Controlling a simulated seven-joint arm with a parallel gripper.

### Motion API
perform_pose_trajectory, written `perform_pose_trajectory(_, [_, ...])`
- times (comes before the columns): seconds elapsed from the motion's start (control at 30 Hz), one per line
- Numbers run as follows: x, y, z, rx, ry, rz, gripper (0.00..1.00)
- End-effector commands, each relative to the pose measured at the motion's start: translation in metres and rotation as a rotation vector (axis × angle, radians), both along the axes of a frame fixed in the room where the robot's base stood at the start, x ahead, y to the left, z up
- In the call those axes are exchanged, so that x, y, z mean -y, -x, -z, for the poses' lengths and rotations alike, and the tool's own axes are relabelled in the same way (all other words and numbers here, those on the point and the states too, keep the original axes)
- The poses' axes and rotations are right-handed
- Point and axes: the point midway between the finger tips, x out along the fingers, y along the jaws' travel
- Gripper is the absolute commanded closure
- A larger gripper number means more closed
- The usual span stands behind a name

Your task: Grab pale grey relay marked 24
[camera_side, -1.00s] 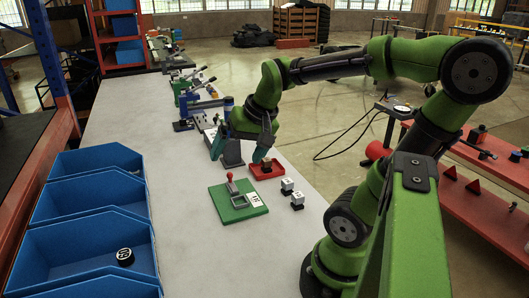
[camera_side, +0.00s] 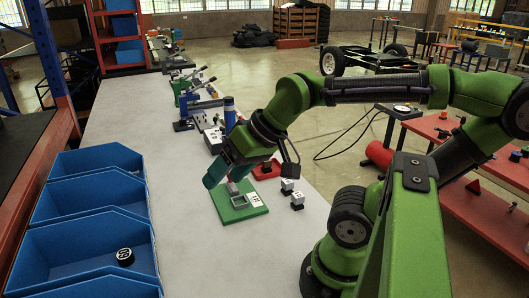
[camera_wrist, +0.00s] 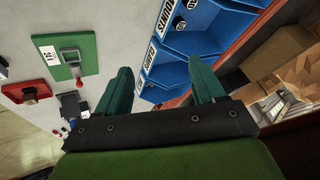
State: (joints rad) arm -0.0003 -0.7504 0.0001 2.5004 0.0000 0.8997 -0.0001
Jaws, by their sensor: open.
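Two small pale blocks with dark bases stand on the grey bench to the right of the green board in the side view: a rear block (camera_side: 287,185) and a front block (camera_side: 297,200). Their top marks are too small to read, so I cannot tell which is the relay marked 24. My gripper (camera_side: 250,180) is open and tilted above the rear of the green board, to the left of both blocks. In the wrist view my gripper (camera_wrist: 162,74) shows two spread teal fingers with nothing between them. I cannot make out either block there.
The green board (camera_side: 240,206) carries a lever fixture, partly behind my gripper. Blue bins (camera_side: 85,225) line the left, one holding a round black piece (camera_side: 124,256). Bench fixtures stand farther back. The front bench is clear.

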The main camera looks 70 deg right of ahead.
Motion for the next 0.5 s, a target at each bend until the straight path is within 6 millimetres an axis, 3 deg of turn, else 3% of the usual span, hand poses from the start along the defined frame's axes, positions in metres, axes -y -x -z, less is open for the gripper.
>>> perform_pose_trajectory(0.33, [0.005,-0.001,0.001,-0.006,-0.001,0.021,0.36])
perform_pose_trajectory(0.43, [0.027,-0.009,0.012,-0.061,-0.007,0.107,0.36])
perform_pose_trajectory(0.5, [0.055,-0.019,0.018,-0.116,-0.012,0.201,0.36])
